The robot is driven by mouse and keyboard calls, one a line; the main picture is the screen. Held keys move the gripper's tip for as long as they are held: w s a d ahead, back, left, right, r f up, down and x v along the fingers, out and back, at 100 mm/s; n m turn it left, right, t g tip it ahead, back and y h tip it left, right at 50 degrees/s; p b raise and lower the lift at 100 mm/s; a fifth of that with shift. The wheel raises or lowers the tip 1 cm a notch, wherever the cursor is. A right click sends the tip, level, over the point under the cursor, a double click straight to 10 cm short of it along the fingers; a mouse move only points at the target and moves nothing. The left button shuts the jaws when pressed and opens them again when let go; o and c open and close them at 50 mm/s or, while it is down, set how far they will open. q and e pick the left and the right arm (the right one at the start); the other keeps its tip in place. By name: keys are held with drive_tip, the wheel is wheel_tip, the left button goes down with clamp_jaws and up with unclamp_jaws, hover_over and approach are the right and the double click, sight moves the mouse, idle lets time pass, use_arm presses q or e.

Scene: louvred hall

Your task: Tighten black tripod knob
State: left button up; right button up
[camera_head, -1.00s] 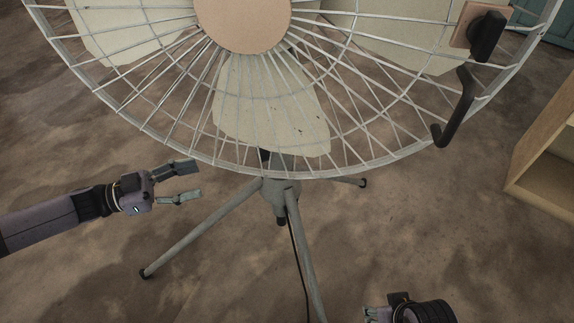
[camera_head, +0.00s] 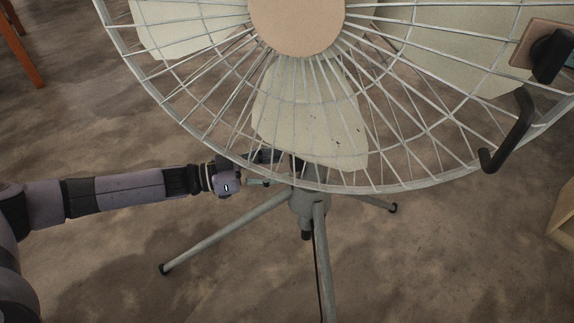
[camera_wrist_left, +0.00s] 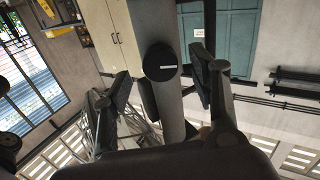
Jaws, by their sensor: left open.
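The black round tripod knob (camera_wrist_left: 160,62) shows in the left wrist view, on the grey column (camera_wrist_left: 168,110) of the fan stand. It lies between the two spread fingers of my left gripper (camera_head: 266,169), with room at both sides. In the head view this gripper is beside the top of the tripod (camera_head: 308,205), under the cage of the large fan (camera_head: 310,120). The cage wires partly cover the fingers, and I cannot make out the knob clearly there. My left gripper is open and holds nothing. My right gripper is out of view.
A black bent handle (camera_head: 512,135) sticks out from the cage at the right. The tripod legs (camera_head: 225,233) spread over the bare floor, and a dark cable hangs by one. A wooden unit (camera_head: 563,218) stands at the right edge.

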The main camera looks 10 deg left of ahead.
use_arm(q)
drive_tip(key=shift+x, duration=1.45)
drive_tip(key=shift+c, duration=0.2)
drive_tip(key=c, duration=1.1)
